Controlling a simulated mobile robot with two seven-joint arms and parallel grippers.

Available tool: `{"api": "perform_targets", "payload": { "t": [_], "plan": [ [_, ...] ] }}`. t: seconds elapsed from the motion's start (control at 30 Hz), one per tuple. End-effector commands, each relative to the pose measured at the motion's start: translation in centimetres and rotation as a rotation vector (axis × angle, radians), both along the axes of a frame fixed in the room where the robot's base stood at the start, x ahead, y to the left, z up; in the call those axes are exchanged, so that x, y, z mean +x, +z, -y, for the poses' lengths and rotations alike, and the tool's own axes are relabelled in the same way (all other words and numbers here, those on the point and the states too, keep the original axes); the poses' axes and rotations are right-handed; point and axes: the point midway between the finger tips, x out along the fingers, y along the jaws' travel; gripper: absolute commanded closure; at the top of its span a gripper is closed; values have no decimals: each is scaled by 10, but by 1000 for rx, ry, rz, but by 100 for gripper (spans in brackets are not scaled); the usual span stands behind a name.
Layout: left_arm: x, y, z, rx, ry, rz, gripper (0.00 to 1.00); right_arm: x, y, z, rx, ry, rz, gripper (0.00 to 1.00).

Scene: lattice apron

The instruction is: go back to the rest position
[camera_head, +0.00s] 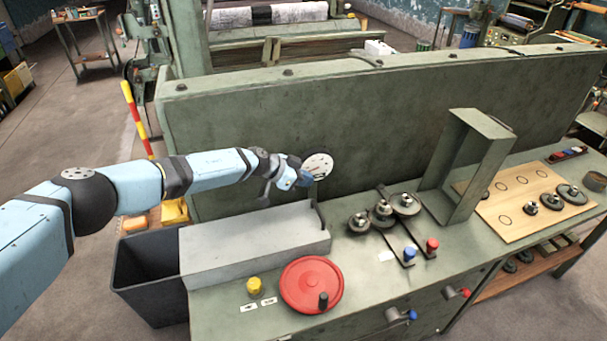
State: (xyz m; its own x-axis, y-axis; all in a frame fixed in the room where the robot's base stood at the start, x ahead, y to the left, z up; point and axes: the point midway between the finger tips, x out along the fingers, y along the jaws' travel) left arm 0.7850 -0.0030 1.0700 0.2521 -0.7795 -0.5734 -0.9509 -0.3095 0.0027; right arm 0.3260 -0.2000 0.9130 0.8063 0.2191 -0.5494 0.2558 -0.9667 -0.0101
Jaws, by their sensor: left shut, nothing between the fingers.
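My left arm comes in from the left, light blue with dark joints, and reaches over the grey box on the bench. My left gripper (303,179) is at the end of it, just in front of the round white dial (318,166) on the green panel. The gripper is small in the view and covers part of the dial's left side. It is shut with nothing held. I cannot tell whether it touches the dial. My right gripper is not in view.
The green panel (400,110) stands behind the bench. A grey box (250,245), red handwheel (311,284), yellow knob (254,286), several dark wheels and a green upright frame (462,165) crowd the bench top. A dark bin (150,285) stands left, below my arm.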

Motion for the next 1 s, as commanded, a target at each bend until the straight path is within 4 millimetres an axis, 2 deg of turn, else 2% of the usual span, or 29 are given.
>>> {"api": "perform_targets", "payload": {
  "t": [0.23, 0.37, 0.47, 0.53, 0.6, 0.7, 0.8, 0.87, 1.0],
  "plan": [
    [-3, 8, -5, 0, 0, 0, 100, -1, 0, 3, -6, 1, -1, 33],
    [-19, -3, 12, -43, -4, 2, 100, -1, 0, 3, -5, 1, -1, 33],
    [-53, -19, 49, -138, 1, 16, 100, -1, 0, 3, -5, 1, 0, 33],
    [-86, -28, 80, -227, 28, 31, 100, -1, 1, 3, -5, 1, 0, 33],
    [-117, -29, 107, -315, 79, 50, 100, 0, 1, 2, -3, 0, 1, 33],
    [-153, -22, 130, -410, 181, 70, 100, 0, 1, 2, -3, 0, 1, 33],
    [-180, -13, 137, -468, 309, 76, 100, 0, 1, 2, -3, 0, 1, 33],
    [-194, -7, 134, -484, 393, 75, 100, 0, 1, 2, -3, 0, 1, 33],
    [-219, 1, 106, -467, 594, 50, 100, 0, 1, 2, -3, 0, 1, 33]
  ]
}}
